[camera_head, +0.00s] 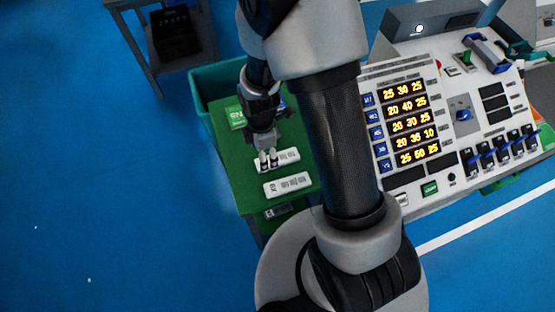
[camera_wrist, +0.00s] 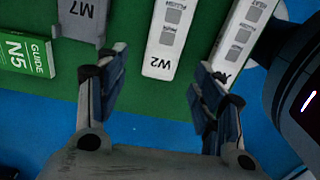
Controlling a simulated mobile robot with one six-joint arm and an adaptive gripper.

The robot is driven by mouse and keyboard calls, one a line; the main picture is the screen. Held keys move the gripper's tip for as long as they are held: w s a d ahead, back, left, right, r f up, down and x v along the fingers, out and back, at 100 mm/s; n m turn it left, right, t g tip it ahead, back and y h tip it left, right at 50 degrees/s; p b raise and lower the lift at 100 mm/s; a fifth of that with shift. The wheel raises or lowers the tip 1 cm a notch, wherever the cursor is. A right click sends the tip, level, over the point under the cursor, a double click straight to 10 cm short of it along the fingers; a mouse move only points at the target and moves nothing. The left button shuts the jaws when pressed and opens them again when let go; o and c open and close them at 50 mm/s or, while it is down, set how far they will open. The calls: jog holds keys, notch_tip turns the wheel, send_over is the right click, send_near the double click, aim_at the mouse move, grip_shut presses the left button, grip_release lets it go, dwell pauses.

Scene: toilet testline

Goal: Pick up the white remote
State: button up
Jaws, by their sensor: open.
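Two white remotes lie side by side on the green table. The one marked W2 (camera_wrist: 167,45) shows in the wrist view between my fingers' lines, its near end just beyond the fingertips; it appears to be the upper white remote in the head view (camera_head: 287,156). The other white remote (camera_head: 287,185), with a label beginning with X, also shows in the wrist view (camera_wrist: 240,38), partly behind the right finger. My gripper (camera_head: 267,158) is open and empty, over the near end of the W2 remote in the head view (camera_wrist: 160,78). Its height above the remote is unclear.
A control panel (camera_head: 450,110) stands right of my arm.

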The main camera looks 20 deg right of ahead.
jog(key=f+b, duration=0.1)
jog(key=f, duration=0.1)
jog(key=f+b, duration=0.1)
jog(key=f, duration=0.1)
jog(key=shift+s+d+f, duration=0.1)
jog(key=shift+d+f, duration=0.1)
jog(key=shift+f, duration=0.2)
jog(key=shift+r, duration=0.1)
jog(key=shift+c, duration=0.3)
jog(key=c, duration=1.1)
jog(key=shift+r, duration=0.1)
jog(key=shift+c, duration=0.2)
notch_tip(320, 180, up, 20)
jog(key=p, duration=0.7)
jog(key=w+d+m, duration=0.1)
jog(key=m, duration=0.5)
jog(key=w+d+f+m, duration=0.1)
jog(key=w+m, duration=0.1)
jog(key=m, duration=0.4)
jog(key=w+d+m+b, duration=0.1)
jog(key=m, duration=0.5)
jog(key=shift+w+f, duration=0.15)
jog(key=shift+w, duration=0.1)
